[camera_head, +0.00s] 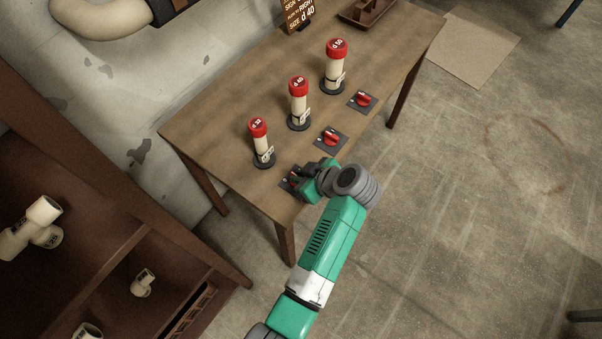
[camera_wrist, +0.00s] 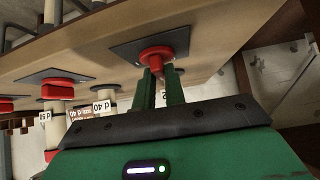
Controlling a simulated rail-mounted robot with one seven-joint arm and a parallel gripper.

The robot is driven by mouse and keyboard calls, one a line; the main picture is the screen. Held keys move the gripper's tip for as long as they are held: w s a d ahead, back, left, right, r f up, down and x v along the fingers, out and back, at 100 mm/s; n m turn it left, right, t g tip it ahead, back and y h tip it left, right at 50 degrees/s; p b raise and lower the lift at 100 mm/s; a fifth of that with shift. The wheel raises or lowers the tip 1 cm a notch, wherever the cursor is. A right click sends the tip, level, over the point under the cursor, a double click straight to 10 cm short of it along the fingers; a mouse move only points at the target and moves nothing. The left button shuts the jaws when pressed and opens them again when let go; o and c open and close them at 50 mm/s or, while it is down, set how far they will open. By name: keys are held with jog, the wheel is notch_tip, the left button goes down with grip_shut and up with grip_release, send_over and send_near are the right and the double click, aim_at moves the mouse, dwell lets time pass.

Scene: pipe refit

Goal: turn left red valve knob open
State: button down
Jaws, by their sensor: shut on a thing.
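The left red valve knob (camera_wrist: 157,58) sits on a dark square plate (camera_wrist: 150,47) at the near left end of the wooden table. My gripper (camera_wrist: 160,76) is shut on the knob, its two green fingers on either side of the knob's handle. In the head view my gripper (camera_head: 300,181) reaches over the table edge and hides most of this knob. Its dark plate (camera_head: 287,184) shows beside the fingers. I cannot tell from these views which mark the knob points to.
The middle knob (camera_head: 330,137) and right knob (camera_head: 362,99) sit farther along the table (camera_head: 215,125). Three red-capped pipes (camera_head: 261,146) stand upright behind the knobs. A brown shelf (camera_head: 130,225) with pipe fittings is at left. The floor at right is mostly clear.

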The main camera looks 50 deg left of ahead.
jog(key=m+t+p, duration=0.2)
jog(key=m+p, duration=0.1)
jog(key=m+t+p, duration=0.2)
jog(key=shift+s+r, duration=0.3)
jog(key=shift+s, duration=0.05)
jog(key=m+t+h+p, duration=0.1)
jog(key=m+p, duration=0.1)
jog(key=p, duration=0.1)
jog(key=m+t+h+p, duration=0.1)
jog(key=m+t+p, duration=0.1)
jog(key=m+p, duration=0.1)
jog(key=shift+s+a+h, duration=0.2)
jog(key=shift+h, duration=0.2)
jog(key=m+t+h, duration=0.1)
jog(key=m, duration=0.1)
jog(key=m+t+h, duration=0.1)
jog(key=shift+a+f+m+p, duration=0.2)
jog(key=shift+f+m+p, duration=0.1)
jog(key=shift+m+p, duration=0.1)
jog(key=shift+s+f+m+t+h+b, duration=0.1)
jog(key=shift+m+t+h+b, duration=0.3)
jog(key=shift+m+h+b, duration=1.05)
jog(key=shift+m+p, duration=0.3)
jog(key=shift+m, duration=0.05)
jog(key=c, duration=1.5)
grip_release()
jog(key=shift+o, duration=0.2)
jog(key=p+v, duration=0.2)
jog(key=v, duration=0.6)
